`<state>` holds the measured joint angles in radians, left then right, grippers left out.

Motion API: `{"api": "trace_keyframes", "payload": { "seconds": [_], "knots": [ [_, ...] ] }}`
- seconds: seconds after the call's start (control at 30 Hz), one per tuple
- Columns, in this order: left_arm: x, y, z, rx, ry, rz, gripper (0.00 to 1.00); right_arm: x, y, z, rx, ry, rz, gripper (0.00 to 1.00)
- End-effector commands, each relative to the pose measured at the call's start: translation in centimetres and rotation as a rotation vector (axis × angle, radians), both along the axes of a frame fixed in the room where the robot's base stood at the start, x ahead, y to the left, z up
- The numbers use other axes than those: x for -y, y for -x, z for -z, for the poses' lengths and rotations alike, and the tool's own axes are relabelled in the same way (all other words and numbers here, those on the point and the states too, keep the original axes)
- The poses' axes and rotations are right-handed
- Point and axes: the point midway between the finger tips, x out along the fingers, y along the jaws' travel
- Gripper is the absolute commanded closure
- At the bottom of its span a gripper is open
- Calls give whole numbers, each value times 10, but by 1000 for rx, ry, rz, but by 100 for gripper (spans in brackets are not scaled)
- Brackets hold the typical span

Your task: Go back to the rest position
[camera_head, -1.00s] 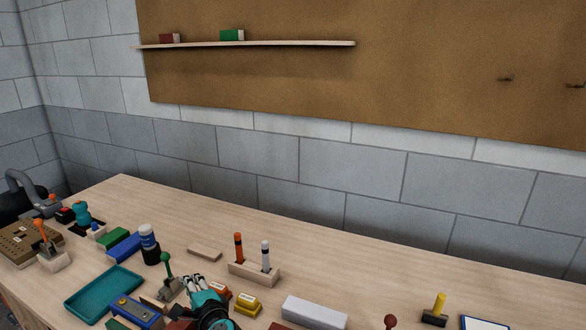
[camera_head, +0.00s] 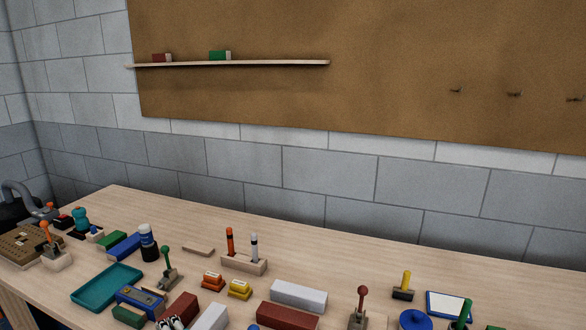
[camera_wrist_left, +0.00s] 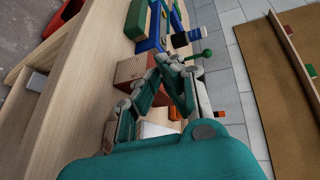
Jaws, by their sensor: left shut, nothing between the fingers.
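My left gripper (camera_head: 172,323) shows only as light fingertips at the bottom edge of the head view, beside a red batten (camera_head: 182,306). In the left wrist view my left gripper (camera_wrist_left: 160,64) has its teal and grey fingers drawn together, with nothing held between them. A wooden bench with painted battens lies beyond it there. In the head view a green batten (camera_head: 111,239) and a blue batten (camera_head: 126,247) lie at the left. A white batten (camera_head: 299,295) and a dark red batten (camera_head: 287,317) lie right of the gripper. My right gripper is not in view.
A wooden holder (camera_head: 244,264) carries two upright markers. The bench's back strip is largely clear. A shelf (camera_head: 270,63) hangs above.

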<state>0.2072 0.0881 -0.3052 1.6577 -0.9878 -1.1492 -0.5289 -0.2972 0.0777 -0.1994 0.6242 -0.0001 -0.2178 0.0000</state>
Motion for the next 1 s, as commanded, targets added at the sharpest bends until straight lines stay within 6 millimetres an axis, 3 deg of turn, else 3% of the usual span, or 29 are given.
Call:
{"api": "trace_keyframes", "payload": {
  "seconds": [0.27, 0.37, 0.6, 0.8, 1.0],
  "knots": [
    [1, 61, 48, -40, 281, -72, 100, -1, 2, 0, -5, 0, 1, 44],
    [5, 93, 67, -63, 421, -115, 100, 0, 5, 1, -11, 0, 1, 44],
    [28, 191, 103, -152, 804, -254, 100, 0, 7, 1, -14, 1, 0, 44],
    [50, 257, 108, -227, 1033, -353, 100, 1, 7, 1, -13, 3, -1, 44],
    [69, 304, 101, -293, 1187, -427, 100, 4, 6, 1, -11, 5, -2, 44]
  ]
}}
